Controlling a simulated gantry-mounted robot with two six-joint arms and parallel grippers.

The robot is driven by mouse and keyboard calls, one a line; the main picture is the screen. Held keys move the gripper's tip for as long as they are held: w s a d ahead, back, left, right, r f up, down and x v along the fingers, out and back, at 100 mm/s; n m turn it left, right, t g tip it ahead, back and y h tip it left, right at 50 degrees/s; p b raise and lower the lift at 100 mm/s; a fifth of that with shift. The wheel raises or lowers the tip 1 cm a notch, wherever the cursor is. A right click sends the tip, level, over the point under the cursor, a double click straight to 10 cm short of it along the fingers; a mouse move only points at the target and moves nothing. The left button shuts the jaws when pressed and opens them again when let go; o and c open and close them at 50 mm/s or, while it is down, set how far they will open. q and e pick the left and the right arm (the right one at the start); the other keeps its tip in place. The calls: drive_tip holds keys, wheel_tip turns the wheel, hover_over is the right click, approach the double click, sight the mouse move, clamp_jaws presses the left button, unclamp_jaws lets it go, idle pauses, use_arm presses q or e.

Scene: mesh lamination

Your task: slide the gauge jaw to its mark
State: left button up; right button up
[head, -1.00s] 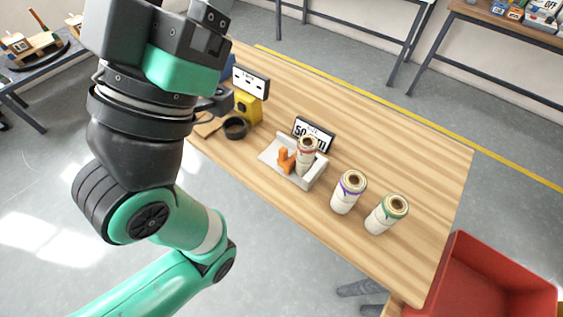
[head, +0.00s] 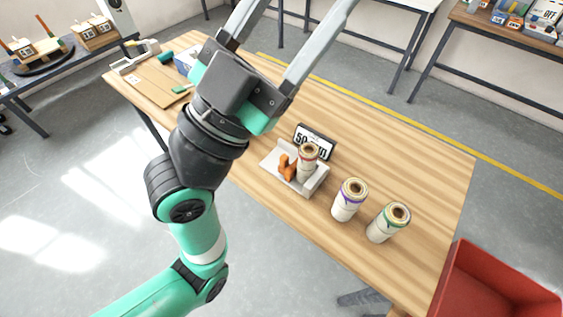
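The gauge (head: 310,186) is a pale grey L-shaped block in the middle of the wooden table. Its orange jaw (head: 287,167) sits on the left part of the block. A cream roll with a red band (head: 307,163) stands upright at the gauge, close to the jaw; I cannot tell if they touch. A small sign (head: 315,141) stands behind, partly hidden by the roll; the mark itself is too small to make out. My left gripper (head: 308,8) is open and empty, its long fingers spread and pointing up past the top edge, away from the gauge. My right gripper is not in view.
Two more rolls, purple-banded (head: 349,200) and green-banded (head: 388,222), stand right of the gauge. A red bin (head: 495,290) is at the lower right. A brown board (head: 150,84) lies at the table's far left. The table's right part (head: 430,165) is clear.

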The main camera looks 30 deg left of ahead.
use_arm(q)
drive_tip(key=w+a+f+n+g+y, duration=0.1)
drive_tip(key=w+f, duration=0.2)
drive_tip(key=f, duration=0.5)
drive_tip(key=w+a+f+g+y, duration=0.1)
drive_tip(key=w+f, duration=0.2)
drive_tip(key=f, duration=0.5)
drive_tip(key=n+g+y+b, duration=0.3)
drive_tip(key=n+g+y, duration=0.2)
drive_tip(key=n+y, duration=0.25)
approach(281, 162)
drive_tip(key=shift+n+h, duration=0.35)
drive_tip(key=w, duration=0.9)
drive_tip(key=shift+w+d+r, duration=0.15)
drive_tip(key=shift+w+d, duration=0.05)
drive_tip(key=shift+w, duration=0.2)
drive_tip(key=shift+c, duration=0.2)
clamp_jaws()
drive_tip(key=shift+b, duration=0.3)
